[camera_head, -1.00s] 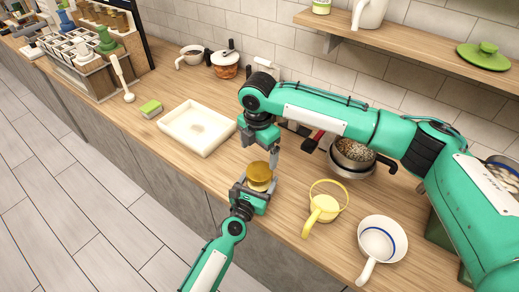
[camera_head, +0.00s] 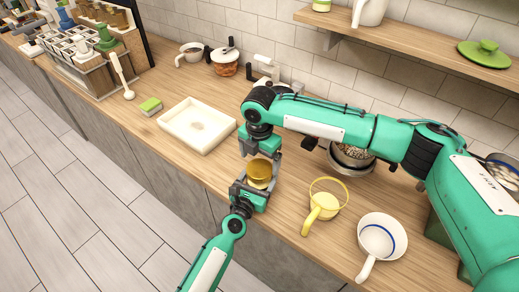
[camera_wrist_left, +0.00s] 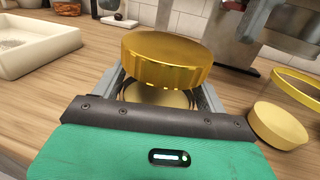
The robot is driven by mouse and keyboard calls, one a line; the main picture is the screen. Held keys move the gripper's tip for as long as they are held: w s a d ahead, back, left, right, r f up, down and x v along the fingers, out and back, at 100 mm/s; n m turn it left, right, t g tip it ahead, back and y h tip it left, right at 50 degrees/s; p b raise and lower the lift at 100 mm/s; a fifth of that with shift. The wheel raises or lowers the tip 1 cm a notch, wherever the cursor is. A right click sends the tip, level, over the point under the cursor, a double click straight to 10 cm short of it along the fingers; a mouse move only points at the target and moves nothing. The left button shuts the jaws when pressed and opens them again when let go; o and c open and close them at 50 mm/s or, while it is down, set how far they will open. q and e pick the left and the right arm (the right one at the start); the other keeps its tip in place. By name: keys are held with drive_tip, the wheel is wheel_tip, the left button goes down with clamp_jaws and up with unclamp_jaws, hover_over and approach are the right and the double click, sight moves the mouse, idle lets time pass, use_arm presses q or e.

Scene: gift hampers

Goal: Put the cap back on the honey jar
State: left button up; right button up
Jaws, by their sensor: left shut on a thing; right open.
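The honey jar (camera_head: 257,184) is between the fingers of my left gripper (camera_head: 254,187), which is shut on it. It stays upright over the front part of the counter. The round gold cap (camera_head: 260,169) is at the jar's mouth. In the left wrist view the cap (camera_wrist_left: 163,60) is directly over the jar (camera_wrist_left: 155,97), between the gripper fingers; I cannot tell whether it is fully seated. My right gripper (camera_head: 260,153) points down just above the cap, open, with its fingers apart on either side. The jar's lower part is hidden by my left gripper.
A white tray (camera_head: 166,122) lies to the left on the counter. A yellow dipper (camera_head: 312,218) and a white pan (camera_head: 359,265) stand at the right. A metal pot (camera_head: 352,170) is behind my right arm. Bare counter surrounds the jar.

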sight(259, 169)
drive_tip(key=shift+f, duration=1.8)
drive_tip(key=c, duration=1.1)
drive_tip(key=m, duration=0.8)
drive_tip(key=o, duration=1.1)
drive_tip(key=shift+r, duration=0.1)
